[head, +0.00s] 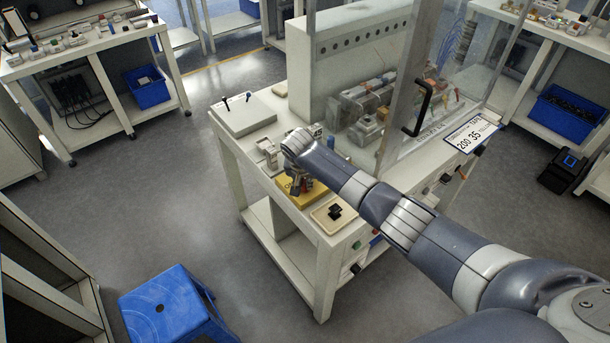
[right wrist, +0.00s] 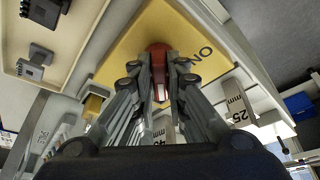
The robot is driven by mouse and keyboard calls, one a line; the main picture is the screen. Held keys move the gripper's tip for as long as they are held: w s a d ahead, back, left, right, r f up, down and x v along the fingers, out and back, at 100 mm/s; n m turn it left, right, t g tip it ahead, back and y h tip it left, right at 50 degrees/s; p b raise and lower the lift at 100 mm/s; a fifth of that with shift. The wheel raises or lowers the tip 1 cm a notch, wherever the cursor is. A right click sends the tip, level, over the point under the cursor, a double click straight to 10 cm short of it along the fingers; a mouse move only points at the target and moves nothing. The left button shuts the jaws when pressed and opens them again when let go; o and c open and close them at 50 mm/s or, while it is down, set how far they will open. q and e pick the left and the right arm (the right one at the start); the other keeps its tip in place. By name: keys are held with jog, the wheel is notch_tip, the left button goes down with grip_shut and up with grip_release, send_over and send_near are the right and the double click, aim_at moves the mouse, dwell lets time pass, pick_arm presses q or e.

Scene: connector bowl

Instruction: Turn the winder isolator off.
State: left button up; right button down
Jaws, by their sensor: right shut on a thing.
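The winder isolator is a yellow plate (head: 309,198) at the near-left edge of the white bench. In the right wrist view the yellow plate (right wrist: 205,35) carries the letters "ON" and a red handle (right wrist: 158,49). My right gripper (head: 297,187) reaches down over the plate from the right. In the right wrist view its fingers (right wrist: 160,82) are shut on the red handle, one on each side. The handle lies in line with the fingers and is partly hidden by them. The left gripper is in neither view.
A tray (head: 322,218) with a black part lies right of the plate. A grey box with levers (head: 243,115) stands to the left. A clear guard with a black handle (head: 422,108) rises behind. A blue stool (head: 160,300) stands on the floor at lower left.

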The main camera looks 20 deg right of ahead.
jog(key=shift+s+a+f+m+g+h, duration=0.15)
jog(key=shift+f+m+g+h, duration=0.15)
jog(key=shift+m, duration=0.6)
jog(key=shift+m+h+b, duration=0.3)
jog(key=shift+m+b, duration=0.3)
jog(key=shift+m, duration=0.3)
jog(key=m+g+b, duration=0.1)
jog(key=m+b, duration=0.1)
jog(key=shift+a+f+m+h, duration=0.1)
jog(key=shift+m+h, duration=0.2)
jog(key=shift+w+m+g+b, duration=0.2)
jog(key=shift+m+g+b, duration=0.4)
jog(key=shift+m+b, duration=0.75)
jog(key=c, duration=1.6)
grip_release()
jog(key=shift+r, duration=0.2)
jog(key=shift+w, duration=0.1)
